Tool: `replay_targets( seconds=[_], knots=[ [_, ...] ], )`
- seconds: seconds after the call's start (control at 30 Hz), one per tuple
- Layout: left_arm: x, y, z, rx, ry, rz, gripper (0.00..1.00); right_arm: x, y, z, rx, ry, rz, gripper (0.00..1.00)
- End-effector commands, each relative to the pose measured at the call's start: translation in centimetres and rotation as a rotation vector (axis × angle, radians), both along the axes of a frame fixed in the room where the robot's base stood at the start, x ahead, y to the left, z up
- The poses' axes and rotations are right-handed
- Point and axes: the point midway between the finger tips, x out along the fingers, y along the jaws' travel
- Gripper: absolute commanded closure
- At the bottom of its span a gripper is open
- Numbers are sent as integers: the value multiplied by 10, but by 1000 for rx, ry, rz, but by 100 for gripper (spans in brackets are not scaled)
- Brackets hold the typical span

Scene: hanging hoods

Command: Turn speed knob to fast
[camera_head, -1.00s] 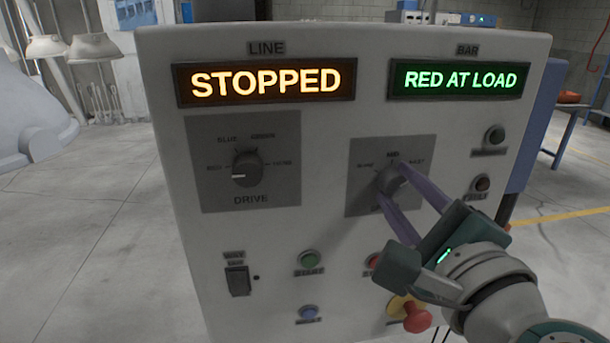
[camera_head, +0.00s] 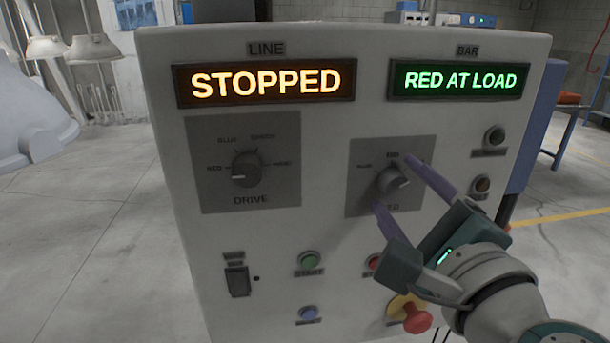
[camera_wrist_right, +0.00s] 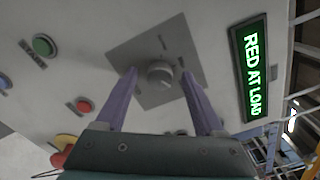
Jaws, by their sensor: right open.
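The speed knob (camera_head: 391,180) is a grey dial on a darker square plate (camera_head: 362,196) on the panel's right half. Its pale pointer mark faces right, toward the spot of the right-hand label, which my finger hides. The plate's lower label is partly covered. My right gripper (camera_head: 396,184) is open, with one purple finger above right of the knob and one below left, apart from it. In the right wrist view the knob (camera_wrist_right: 159,74) sits between and beyond the spread fingers (camera_wrist_right: 158,80). My left gripper is not in view.
The DRIVE knob (camera_head: 246,169) is on the left plate. The line display (camera_head: 265,82) reads STOPPED and the bar display (camera_head: 459,80) reads RED AT LOAD. Below are a green button (camera_head: 308,260), a blue button (camera_head: 308,313), a switch (camera_head: 237,281) and a red mushroom button (camera_head: 416,319).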

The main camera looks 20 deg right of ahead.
Motion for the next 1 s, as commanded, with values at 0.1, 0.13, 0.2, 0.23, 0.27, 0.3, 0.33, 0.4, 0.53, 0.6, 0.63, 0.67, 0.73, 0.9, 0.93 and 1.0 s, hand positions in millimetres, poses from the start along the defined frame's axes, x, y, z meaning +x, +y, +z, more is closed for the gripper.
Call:
replay_targets(
  seconds=[0.1,0.13,0.2,0.23,0.27,0.3,0.33,0.4,0.53,0.6,0.63,0.67,0.73,0.9,0.93,1.0],
  knots=[
    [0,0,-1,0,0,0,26,-3,1,-1,-1,1,1,29],
    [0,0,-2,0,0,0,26,-5,1,-2,-1,2,0,29],
    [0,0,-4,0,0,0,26,-12,3,-3,0,2,0,29],
    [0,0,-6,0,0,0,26,-17,4,-3,1,3,1,29],
    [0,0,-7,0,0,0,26,-22,5,-3,1,4,0,29],
    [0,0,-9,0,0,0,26,-29,7,-4,1,4,0,29],
    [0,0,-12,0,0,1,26,-35,8,-5,1,3,1,29],
    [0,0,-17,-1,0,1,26,-48,11,-5,0,4,1,29],
    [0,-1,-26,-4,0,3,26,-70,17,-5,0,3,1,29],
    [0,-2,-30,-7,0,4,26,-80,19,-4,0,3,2,29],
    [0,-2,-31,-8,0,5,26,-83,20,-4,-1,2,1,29],
    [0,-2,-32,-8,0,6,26,-86,21,-4,0,2,0,29],
    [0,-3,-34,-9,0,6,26,-92,22,-3,0,2,1,29],
    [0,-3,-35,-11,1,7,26,-97,23,0,1,0,0,29],
    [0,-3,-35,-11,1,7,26,-97,23,0,1,0,0,29],
    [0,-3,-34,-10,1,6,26,-97,23,0,1,0,0,29]
  ],
)
